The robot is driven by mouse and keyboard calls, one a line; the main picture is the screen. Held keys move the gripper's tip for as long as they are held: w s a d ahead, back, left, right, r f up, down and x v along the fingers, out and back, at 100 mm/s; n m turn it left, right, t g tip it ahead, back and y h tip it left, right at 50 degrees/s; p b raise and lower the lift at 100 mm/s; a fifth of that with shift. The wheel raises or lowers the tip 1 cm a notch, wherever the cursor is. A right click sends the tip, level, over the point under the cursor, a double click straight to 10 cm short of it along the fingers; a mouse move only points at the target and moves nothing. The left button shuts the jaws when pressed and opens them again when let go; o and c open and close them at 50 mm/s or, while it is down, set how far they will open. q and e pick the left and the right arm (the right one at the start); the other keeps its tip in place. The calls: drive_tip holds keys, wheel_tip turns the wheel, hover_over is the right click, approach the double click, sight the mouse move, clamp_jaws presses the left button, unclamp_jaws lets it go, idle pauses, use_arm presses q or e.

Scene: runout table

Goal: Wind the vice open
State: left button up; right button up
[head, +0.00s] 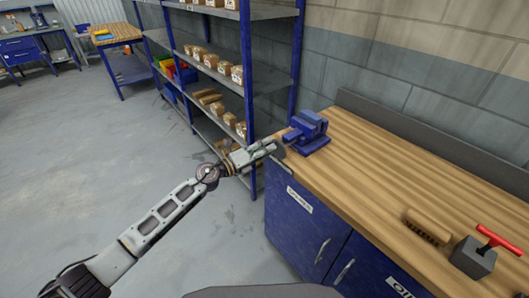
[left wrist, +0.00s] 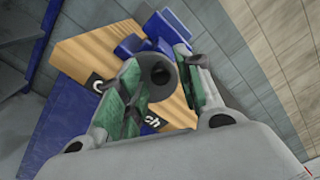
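The blue vice (head: 308,132) stands on the far left corner of the wooden bench top. It also shows in the left wrist view (left wrist: 168,28), just beyond my fingertips. My left gripper (head: 274,149) is at the vice's front-left side, at the bench edge. In the left wrist view its two green-padded fingers (left wrist: 160,75) are apart. A dark round-ended handle (left wrist: 157,69) lies between them, close to the left pad, with a gap showing towards the right pad. The jaws' opening is too small to judge. My right gripper is not in view.
The bench top (head: 375,165) is clear beyond the vice. A wooden brush (head: 428,226) and a grey block with a red T-handle (head: 474,256) stand at its near right. Blue shelving (head: 246,85) with cartons rises just behind the bench's left end. Open floor lies left.

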use_arm(q)
drive_tip(key=shift+m+b, duration=1.6)
drive_tip(key=shift+m, duration=1.7)
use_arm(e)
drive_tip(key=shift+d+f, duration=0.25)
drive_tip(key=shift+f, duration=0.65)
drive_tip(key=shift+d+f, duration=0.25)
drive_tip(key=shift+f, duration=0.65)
use_arm(q)
drive_tip(key=shift+d, duration=0.1)
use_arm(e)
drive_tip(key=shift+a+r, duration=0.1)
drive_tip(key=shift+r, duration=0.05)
use_arm(q)
drive_tip(key=shift+c, duration=0.2)
clamp_jaws()
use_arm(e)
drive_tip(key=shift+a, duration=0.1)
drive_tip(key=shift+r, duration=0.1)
